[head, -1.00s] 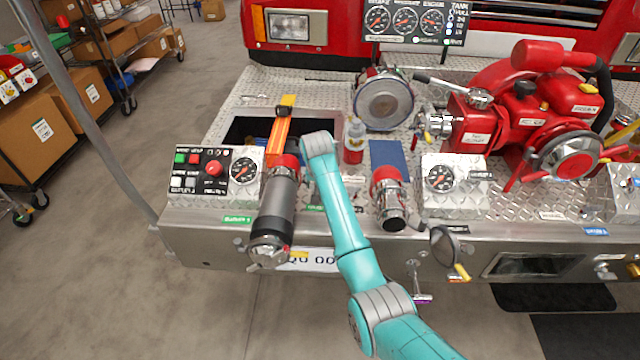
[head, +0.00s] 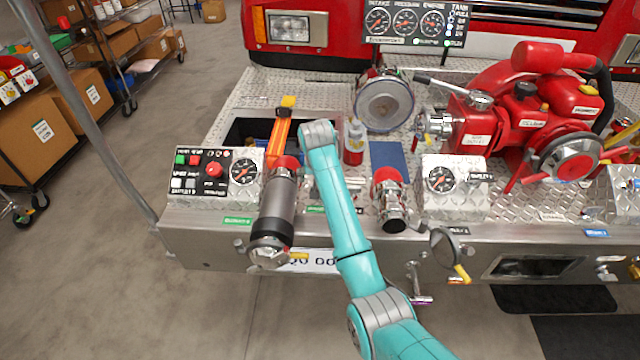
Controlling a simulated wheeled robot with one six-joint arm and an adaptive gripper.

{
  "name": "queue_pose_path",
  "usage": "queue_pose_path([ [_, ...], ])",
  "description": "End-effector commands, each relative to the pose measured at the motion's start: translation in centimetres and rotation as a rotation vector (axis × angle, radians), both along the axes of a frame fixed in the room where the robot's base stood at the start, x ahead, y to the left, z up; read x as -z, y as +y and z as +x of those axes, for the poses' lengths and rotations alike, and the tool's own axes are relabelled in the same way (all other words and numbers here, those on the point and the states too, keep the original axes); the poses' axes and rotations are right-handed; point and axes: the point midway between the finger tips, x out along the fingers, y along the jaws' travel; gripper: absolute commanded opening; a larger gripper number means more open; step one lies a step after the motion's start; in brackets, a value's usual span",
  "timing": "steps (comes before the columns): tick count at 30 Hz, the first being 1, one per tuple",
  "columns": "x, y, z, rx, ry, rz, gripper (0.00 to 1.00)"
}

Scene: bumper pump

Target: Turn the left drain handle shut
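A small yellow grip (head: 299,256) shows on the bumper face in the head view, just right of the chrome end of a dark barrel (head: 278,210). It looks like the left drain handle, but most of it is hidden and its angle cannot be read. A similar yellow-tipped handle (head: 461,272) hangs on the bumper to the right. My teal arm reaches up from the bottom, right of the dark barrel, to a grey joint over the deck. My gripper cannot be made out; it seems hidden behind my arm or the barrel.
The bumper deck (head: 225,130) carries a gauge panel (head: 213,175) at left, a second gauge box (head: 452,188), a short red-collared outlet (head: 391,205) and a red pump (head: 525,125). A purple-tipped handle (head: 421,299) hangs below. The floor at left front is clear.

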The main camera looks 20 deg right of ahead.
Motion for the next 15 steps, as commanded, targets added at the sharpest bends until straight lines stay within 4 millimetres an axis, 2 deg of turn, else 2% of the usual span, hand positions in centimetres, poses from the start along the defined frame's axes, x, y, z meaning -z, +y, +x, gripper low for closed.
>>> queue_pose_path([
  [1, -1.0, 0.2, -0.4, 0.0, -0.003, 0.0, 0.92],
  [6, -3.8, 0.5, -1.5, 0.0, -0.002, 0.0, 0.92],
  [9, -4.9, 0.7, -2.0, 0.0, -0.001, 0.0, 0.92],
  [15, -6.0, 0.9, -2.4, 0.0, 0.001, -0.001, 0.92],
])
